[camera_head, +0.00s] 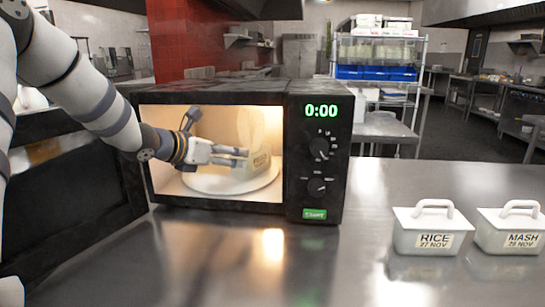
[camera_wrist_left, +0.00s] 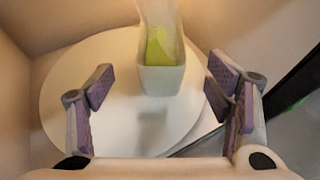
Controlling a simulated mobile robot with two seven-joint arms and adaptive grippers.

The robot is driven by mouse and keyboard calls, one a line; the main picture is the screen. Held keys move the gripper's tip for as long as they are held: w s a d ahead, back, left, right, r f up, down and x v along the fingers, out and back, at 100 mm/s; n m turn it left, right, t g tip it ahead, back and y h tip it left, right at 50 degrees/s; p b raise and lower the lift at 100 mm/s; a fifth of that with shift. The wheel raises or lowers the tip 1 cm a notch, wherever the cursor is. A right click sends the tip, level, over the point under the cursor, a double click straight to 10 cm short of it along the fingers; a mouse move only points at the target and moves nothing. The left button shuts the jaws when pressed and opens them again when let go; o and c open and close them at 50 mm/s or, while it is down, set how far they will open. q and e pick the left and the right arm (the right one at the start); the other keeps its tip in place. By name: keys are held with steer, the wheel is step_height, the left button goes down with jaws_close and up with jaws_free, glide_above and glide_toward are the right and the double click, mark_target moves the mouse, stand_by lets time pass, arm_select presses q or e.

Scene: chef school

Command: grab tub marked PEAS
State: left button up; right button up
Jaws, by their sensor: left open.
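A small pale tub (camera_head: 262,161) stands on the round white turntable (camera_head: 222,186) inside the lit microwave (camera_head: 318,230). Its label is partly hidden and too small to read. In the left wrist view the tub (camera_wrist_left: 160,82) has no lid and shows green contents, with a pale steam-like haze above. My left gripper (camera_head: 243,157) reaches through the open microwave front. It is open, its purple-padded fingers (camera_wrist_left: 162,90) spread to either side, with the tub ahead between them and apart from both. My right gripper is out of view.
The microwave door (camera_head: 75,190) is swung open to the left, below my left arm. Lidded tubs marked RICE (camera_head: 408,240) and MASH (camera_head: 490,238) stand on the steel counter (camera_head: 240,270) at right. The counter front is clear.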

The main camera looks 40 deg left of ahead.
mark_target(252, 156)
arm_select(q)
steer(key=shift+w, duration=0.3)
steer(key=x, duration=0.5)
steer(key=shift+w+f, duration=0.2)
steer(key=x, duration=0.2)
steer(key=b+x, duration=0.1)
steer(key=x, duration=0.1)
steer(key=shift+w+f, duration=0.2)
steer(key=shift+f, duration=0.2)
steer(key=shift+w+r, duration=0.15)
steer(key=shift+w, duration=0.05)
steer(key=shift+r, duration=0.4)
steer(key=shift+c, duration=0.3)
steer(key=shift+s+f, duration=0.1)
steer(key=shift+f, duration=0.05)
steer(key=c, duration=1.5)
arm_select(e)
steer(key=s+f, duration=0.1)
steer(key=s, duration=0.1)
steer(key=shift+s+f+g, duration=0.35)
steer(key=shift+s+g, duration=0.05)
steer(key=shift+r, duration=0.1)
